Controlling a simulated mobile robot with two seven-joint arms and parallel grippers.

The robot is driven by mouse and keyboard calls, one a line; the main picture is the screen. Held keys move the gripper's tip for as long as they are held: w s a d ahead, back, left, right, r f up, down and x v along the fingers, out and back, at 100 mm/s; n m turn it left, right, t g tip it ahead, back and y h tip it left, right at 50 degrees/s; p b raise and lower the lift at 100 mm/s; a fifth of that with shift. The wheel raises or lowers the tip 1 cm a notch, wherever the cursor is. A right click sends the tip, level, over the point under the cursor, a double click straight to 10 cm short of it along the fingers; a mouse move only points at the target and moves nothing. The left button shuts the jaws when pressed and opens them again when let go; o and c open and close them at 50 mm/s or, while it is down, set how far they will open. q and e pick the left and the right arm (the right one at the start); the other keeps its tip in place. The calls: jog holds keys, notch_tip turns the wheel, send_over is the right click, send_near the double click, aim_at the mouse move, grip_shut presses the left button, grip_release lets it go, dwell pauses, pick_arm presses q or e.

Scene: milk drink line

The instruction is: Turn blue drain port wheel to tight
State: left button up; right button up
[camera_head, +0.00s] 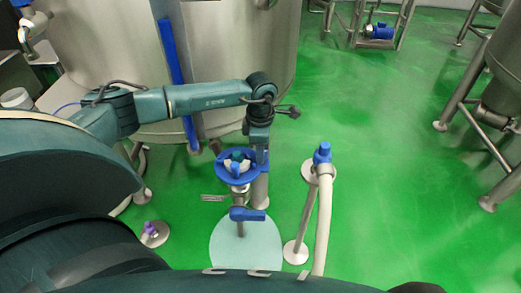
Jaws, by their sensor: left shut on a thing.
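The blue drain port wheel (226,175) sits on top of a steel pipe in the middle of the view. My left arm reaches over from the left and bends down beside the wheel. My left gripper (240,158) is at the wheel's middle and is shut on it. The fingers are small here and partly hard to make out against the wheel. A blue valve handle (247,215) is below the wheel on the same pipe. My right gripper is not in view.
A hose with a blue fitting (322,153) stands on a round-based post to the right. A large steel tank (235,60) is behind. A small purple-topped floor fitting (150,231) is at lower left. Green floor (385,170) is open to the right.

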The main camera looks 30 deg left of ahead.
pick_arm(q)
jog(key=shift+m, duration=0.6)
jog(key=shift+w+m+b, duration=0.1)
jog(key=shift+m+b, duration=0.2)
jog(key=shift+m, duration=0.3)
jog(key=o, duration=1)
notch_tip(320, 180, up, 13)
jog(key=shift+r+p, duration=0.15)
jog(key=shift+p, duration=0.65)
